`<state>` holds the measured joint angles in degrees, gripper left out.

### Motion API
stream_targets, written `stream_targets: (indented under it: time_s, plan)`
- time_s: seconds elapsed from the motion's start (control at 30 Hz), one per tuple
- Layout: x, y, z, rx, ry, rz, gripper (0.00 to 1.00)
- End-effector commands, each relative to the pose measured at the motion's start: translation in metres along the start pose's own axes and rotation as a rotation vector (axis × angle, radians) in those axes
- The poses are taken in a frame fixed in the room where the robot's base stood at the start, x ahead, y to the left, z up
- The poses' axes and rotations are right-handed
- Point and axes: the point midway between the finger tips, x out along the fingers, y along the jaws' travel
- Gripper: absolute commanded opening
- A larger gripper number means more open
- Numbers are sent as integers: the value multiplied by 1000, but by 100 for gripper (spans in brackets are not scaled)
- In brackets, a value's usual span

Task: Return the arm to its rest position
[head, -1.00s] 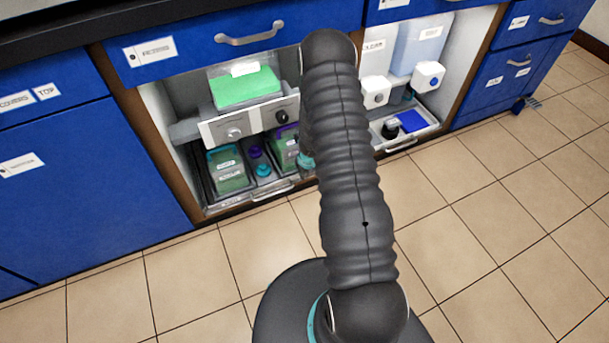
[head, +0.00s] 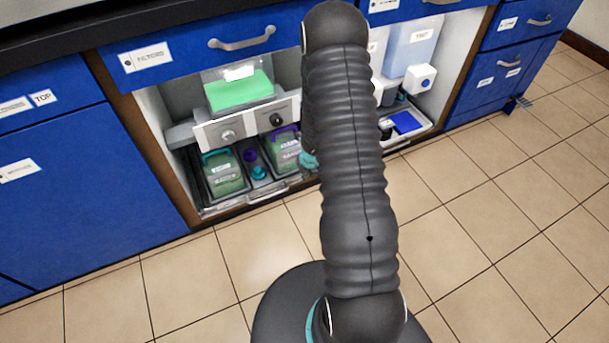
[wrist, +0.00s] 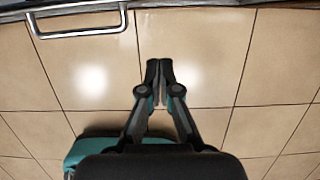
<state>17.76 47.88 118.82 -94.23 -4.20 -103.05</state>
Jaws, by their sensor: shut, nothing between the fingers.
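My gripper (wrist: 159,72) shows in the wrist view with its two dark fingers together at the tips and nothing between them. It is above the beige floor tiles (wrist: 200,60), with a metal handle (wrist: 80,33) ahead of it at the upper left. In the head view my ribbed dark arm rises through the middle of the picture and hides the gripper. A small teal part shows just left of the arm, in front of the open cabinet.
Blue cabinets (head: 80,180) stand ahead. The open bay holds a bioreactor with green liquid (head: 240,92), a control panel (head: 245,122) and a low tray (head: 262,194) with green containers (head: 224,175). The tiled floor (head: 480,230) at right is clear.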

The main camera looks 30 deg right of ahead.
Motion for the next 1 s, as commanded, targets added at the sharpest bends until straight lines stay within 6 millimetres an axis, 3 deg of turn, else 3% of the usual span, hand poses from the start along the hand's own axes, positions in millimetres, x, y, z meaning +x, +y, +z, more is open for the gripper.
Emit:
stream_targets:
  time_s: [0.03, 0.2, 0.57, 0.7, 0.87, 1.0]
  plan:
    - [-10, 0, 1, 1, -1, 0, 0]
    - [-20, 0, 0, 0, 1, 0, 0]
    - [-20, -1, -1, 68, 2, -6, 0]
    - [-20, -16, -5, 315, 7, -79, 0]
    - [-25, -36, -30, 736, 20, -208, 0]
    - [-53, -52, -44, 1116, -19, -327, 0]
